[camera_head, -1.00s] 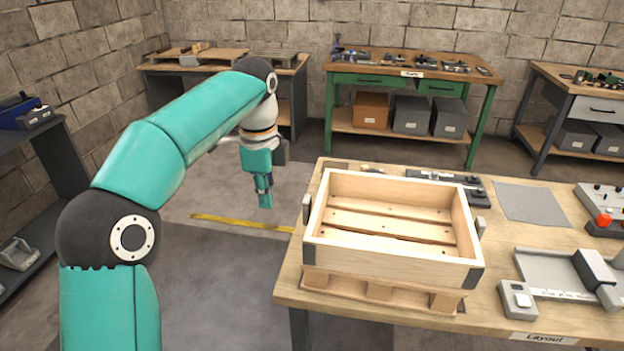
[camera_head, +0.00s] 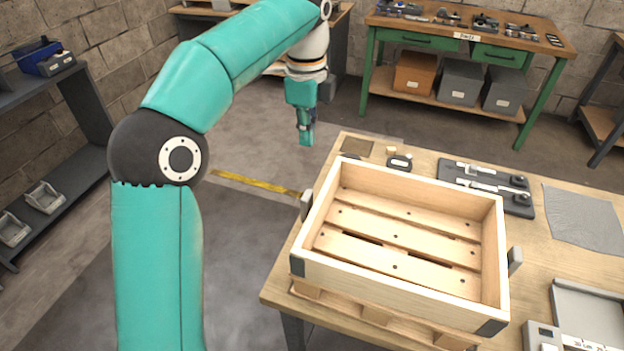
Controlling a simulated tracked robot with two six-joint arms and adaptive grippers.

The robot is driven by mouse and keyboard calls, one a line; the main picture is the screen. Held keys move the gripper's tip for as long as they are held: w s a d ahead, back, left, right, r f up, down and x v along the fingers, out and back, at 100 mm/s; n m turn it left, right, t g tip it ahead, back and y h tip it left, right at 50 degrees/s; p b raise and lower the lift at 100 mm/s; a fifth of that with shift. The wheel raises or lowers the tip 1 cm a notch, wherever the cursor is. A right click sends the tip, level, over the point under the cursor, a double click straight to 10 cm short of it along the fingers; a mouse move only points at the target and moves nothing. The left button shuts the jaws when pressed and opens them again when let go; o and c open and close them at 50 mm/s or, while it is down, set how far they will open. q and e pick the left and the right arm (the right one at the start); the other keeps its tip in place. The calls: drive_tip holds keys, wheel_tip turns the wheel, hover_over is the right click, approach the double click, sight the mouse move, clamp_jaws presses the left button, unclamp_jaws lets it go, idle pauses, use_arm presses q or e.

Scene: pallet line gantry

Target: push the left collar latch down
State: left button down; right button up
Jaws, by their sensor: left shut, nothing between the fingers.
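A wooden pallet collar (camera_head: 395,283) sits on a small pallet on the wooden table. The left collar latch (camera_head: 306,204) is a grey plate on the outside of the collar's left side, standing upright. Another grey latch (camera_head: 515,261) is on the right side. My left gripper (camera_head: 306,140) is shut and empty. It points down, beyond the table's left edge, above and behind the left latch in the picture, apart from it. My right gripper is not in view.
The table (camera_head: 278,285) also carries a black tool board (camera_head: 487,185), a grey mat (camera_head: 584,218) and a grey device at the lower right. A green-legged bench (camera_head: 470,50) stands behind. The floor left of the table is clear, with a yellow stripe (camera_head: 255,183).

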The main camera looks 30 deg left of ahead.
use_arm(q)
drive_tip(key=shift+f, duration=0.1)
drive_tip(key=b, duration=0.1)
approach(308, 194)
wheel_tip(308, 194, down, 7)
drive_tip(key=shift+f, duration=0.2)
idle(0.5)
wheel_tip(308, 194, down, 4)
drive_tip(key=b, duration=0.2)
drive_tip(key=shift+b, duration=0.35)
drive_tip(key=shift+s+r, duration=0.1)
drive_tip(key=shift+r, duration=0.05)
